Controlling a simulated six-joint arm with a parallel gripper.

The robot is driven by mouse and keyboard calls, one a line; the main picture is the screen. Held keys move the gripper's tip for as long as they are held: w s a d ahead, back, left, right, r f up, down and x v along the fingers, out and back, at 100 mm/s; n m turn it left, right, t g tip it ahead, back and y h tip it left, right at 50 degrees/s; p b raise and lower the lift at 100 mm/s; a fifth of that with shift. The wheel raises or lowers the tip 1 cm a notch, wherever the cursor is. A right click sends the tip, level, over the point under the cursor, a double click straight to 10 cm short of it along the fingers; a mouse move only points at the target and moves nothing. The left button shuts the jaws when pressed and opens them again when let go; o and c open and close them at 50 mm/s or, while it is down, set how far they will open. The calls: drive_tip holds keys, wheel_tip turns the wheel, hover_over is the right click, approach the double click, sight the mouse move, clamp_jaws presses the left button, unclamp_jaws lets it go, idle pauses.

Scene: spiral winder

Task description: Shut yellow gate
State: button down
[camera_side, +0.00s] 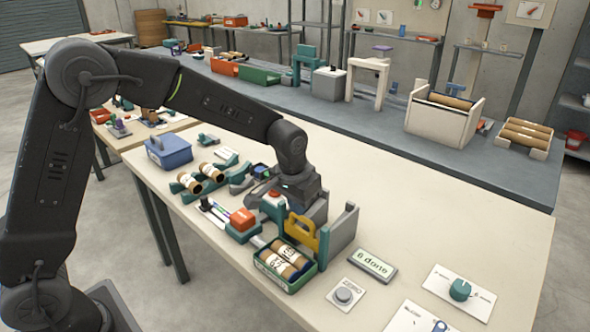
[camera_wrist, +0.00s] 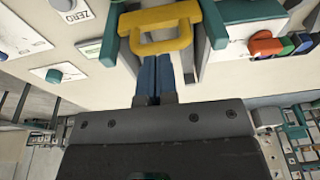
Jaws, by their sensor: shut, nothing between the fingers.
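The yellow gate (camera_side: 301,237) is a flat plate with a handle-like opening. In the side view it stands between the teal housing and the grey upright panel of the winder (camera_side: 340,232). In the wrist view the yellow gate (camera_wrist: 158,46) spans the gap between two teal-edged grey walls near the top. My gripper (camera_wrist: 153,62) shows there as two blue fingers side by side, shut and empty. Their tips are just at the gate's lower edge in that picture; I cannot tell whether they touch it. In the side view the fingers are hidden behind the winder.
A green tray with labelled rolls (camera_side: 283,262) sits in front of the gate. An orange-red block (camera_side: 243,219) is left of it. A "6 done" sign (camera_side: 373,265), a ZERO button (camera_side: 344,295) and a teal knob (camera_side: 461,289) lie right. The table's right side is mostly clear.

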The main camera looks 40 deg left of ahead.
drive_tip(key=v, duration=1.1)
drive_tip(key=s+a+r+t, duration=0.25)
drive_tip(key=s+r, duration=0.25)
drive_tip(key=s, duration=0.8)
drive_tip(key=s+a+f, duration=0.2)
drive_tip(key=s+f, duration=0.1)
drive_tip(key=s, duration=0.7)
drive_tip(key=shift+s+a+t, duration=0.2)
drive_tip(key=shift+s+t, duration=0.1)
drive_tip(key=shift+t, duration=0.05)
